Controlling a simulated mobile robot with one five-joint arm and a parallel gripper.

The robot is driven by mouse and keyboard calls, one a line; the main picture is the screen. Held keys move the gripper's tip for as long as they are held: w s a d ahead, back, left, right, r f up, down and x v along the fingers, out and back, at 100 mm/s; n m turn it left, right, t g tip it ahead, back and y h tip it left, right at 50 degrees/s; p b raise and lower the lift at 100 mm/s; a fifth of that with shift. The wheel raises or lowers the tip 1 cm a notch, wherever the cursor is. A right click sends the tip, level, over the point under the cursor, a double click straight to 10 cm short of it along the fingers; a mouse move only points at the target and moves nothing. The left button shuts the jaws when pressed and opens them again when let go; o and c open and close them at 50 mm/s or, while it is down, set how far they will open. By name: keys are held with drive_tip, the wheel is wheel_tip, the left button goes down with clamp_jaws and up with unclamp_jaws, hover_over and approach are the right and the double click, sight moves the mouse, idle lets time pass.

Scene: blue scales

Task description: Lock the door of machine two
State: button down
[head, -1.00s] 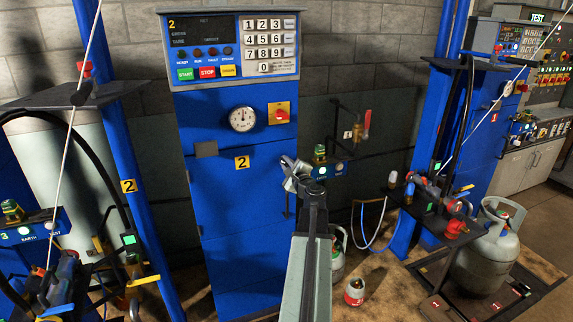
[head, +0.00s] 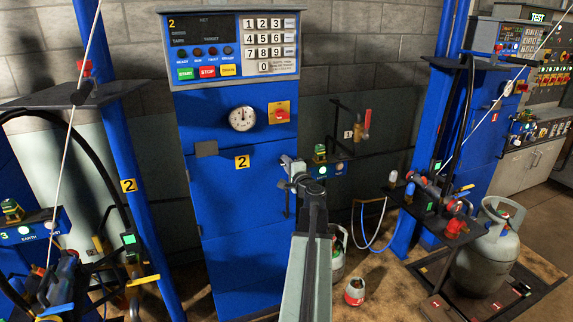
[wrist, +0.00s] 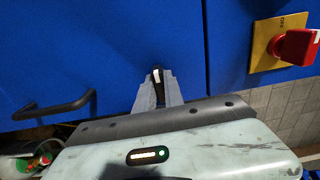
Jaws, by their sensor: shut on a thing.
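Machine two is a tall blue cabinet (head: 190,110) marked with a yellow "2". Its blue door (head: 235,215) looks flush with the cabinet front. In the wrist view a black door handle (wrist: 55,105) stands out to the left of my gripper. My gripper (head: 291,165) is at the right edge of the door in the head view. In the wrist view my gripper (wrist: 158,88) is shut on a small dark latch knob (wrist: 156,74) with a white mark. The fingers hide much of the knob, and the head view does not show it clearly.
A red rotary switch (wrist: 297,45) on a yellow plate sits right of my gripper in the wrist view. A gauge (head: 242,118) and keypad panel are above the door. A red-handled valve (head: 366,125) and grey gas cylinder (head: 495,250) stand to the right.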

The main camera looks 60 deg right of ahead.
idle(0.3)
drive_tip(key=c, duration=1.4)
unclamp_jaws()
drive_tip(key=shift+c, duration=0.2)
drive_tip(key=shift+s, duration=0.1)
drive_tip(key=v, duration=0.7)
drive_tip(key=shift+s+a, duration=0.15)
drive_tip(key=shift+a, duration=0.1)
drive_tip(key=shift+s, duration=0.1)
